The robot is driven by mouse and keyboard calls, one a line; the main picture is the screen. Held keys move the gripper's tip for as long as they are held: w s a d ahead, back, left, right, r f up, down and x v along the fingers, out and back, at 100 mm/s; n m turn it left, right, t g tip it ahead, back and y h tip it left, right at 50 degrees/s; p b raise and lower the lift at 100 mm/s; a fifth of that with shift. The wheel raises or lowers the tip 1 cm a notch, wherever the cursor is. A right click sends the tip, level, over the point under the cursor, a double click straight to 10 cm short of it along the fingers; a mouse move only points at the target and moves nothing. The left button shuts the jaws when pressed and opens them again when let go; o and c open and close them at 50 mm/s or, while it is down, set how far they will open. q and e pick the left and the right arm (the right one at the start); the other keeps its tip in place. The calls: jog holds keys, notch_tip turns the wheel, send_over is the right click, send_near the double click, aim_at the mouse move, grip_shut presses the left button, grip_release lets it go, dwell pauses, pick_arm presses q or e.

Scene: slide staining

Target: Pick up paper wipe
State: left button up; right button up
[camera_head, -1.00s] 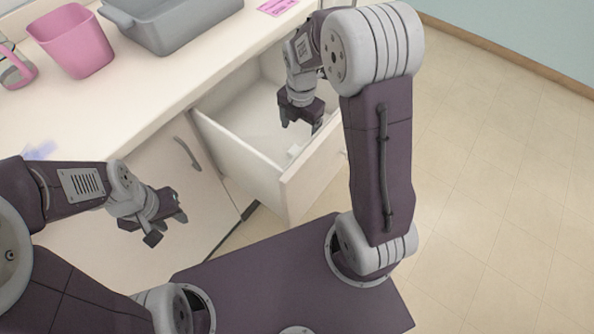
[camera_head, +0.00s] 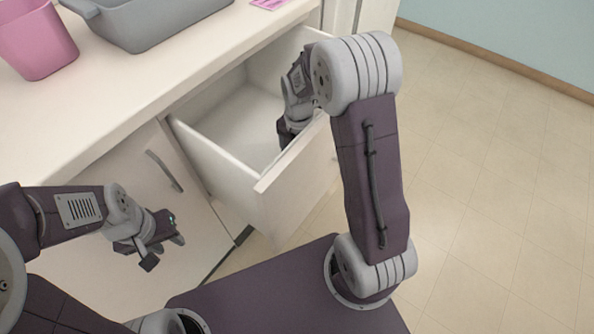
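I cannot make out a paper wipe in the current view. The white drawer (camera_head: 262,188) is pulled open, and the visible part of its floor looks bare. My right gripper (camera_head: 287,138) reaches down into the drawer near its front right. Its fingertips are mostly hidden, so I cannot tell whether it is open or holds something. My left gripper (camera_head: 165,252) is open and empty in front of the cabinet door, below the counter and left of the drawer.
A pink bin (camera_head: 38,38) and a grey tub (camera_head: 150,22) stand on the white counter (camera_head: 95,105). A pink card (camera_head: 268,4) lies at the counter's far end. The cabinet door has a grey handle (camera_head: 164,170). The floor at the right is clear.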

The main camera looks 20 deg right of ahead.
jog(key=f+b, duration=0.1)
jog(key=f, duration=0.1)
jog(key=f+b, duration=0.2)
jog(key=f, duration=0.1)
jog(key=shift+a, duration=0.2)
jog(key=shift+s+r, duration=0.15)
jog(key=shift+s, duration=0.2)
jog(key=shift+c, duration=0.4)
grip_shut()
notch_tip(320, 180, up, 10)
jog(key=p, duration=0.5)
jog(key=shift+w, duration=0.3)
